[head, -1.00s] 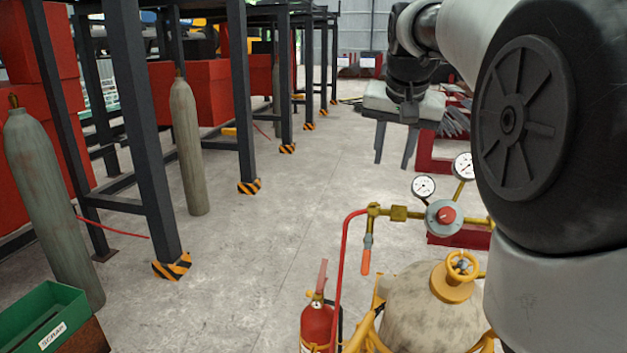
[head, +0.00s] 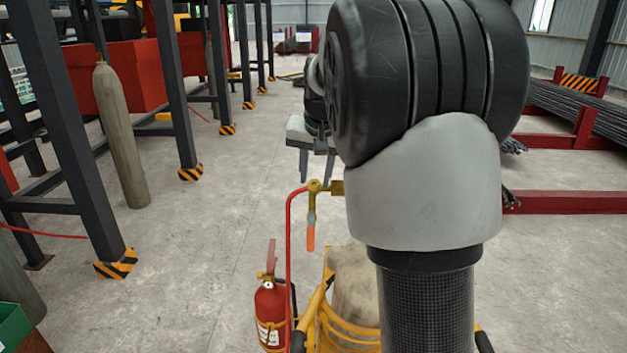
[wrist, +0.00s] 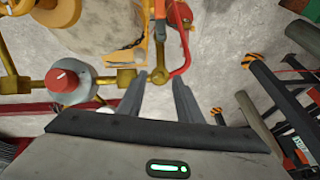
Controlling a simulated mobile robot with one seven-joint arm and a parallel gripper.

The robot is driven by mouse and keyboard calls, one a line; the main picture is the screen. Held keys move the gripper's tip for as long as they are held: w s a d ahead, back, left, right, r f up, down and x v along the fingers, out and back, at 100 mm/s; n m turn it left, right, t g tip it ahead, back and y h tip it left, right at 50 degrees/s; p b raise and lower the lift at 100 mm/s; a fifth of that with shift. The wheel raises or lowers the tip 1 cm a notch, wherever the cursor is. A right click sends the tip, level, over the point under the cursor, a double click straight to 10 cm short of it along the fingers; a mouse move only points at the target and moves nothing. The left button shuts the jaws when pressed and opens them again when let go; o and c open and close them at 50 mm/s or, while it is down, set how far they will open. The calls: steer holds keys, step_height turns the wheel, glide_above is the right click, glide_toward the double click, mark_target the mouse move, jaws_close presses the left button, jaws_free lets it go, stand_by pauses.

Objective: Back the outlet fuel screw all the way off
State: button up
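In the head view, a brass outlet fitting (head: 318,187) joins a red hose (head: 289,240), and an orange-handled part (head: 311,238) hangs below it. The wrist view shows the fitting (wrist: 160,72) in line with my fingertips, and a regulator with a red knob (wrist: 62,80) to the left. No label shows which part is the outlet fuel screw. My gripper (wrist: 158,78) is open, its two grey fingers apart with nothing clearly between them. I cannot tell whether they touch the fitting. In the head view my arm hides the regulator and gauges.
A gas cylinder (head: 352,285) stands in a yellow cart frame (head: 322,325), with a red fire extinguisher (head: 270,310) beside it. Dark rack posts with striped feet (head: 116,265) line the left. Rebar lies in a red rack (head: 580,115) at right. The middle floor is clear.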

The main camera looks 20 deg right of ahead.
mark_target(314, 186)
steer(key=shift+x, duration=1.25)
steer(key=c, duration=0.8)
steer(key=shift+o, duration=0.2)
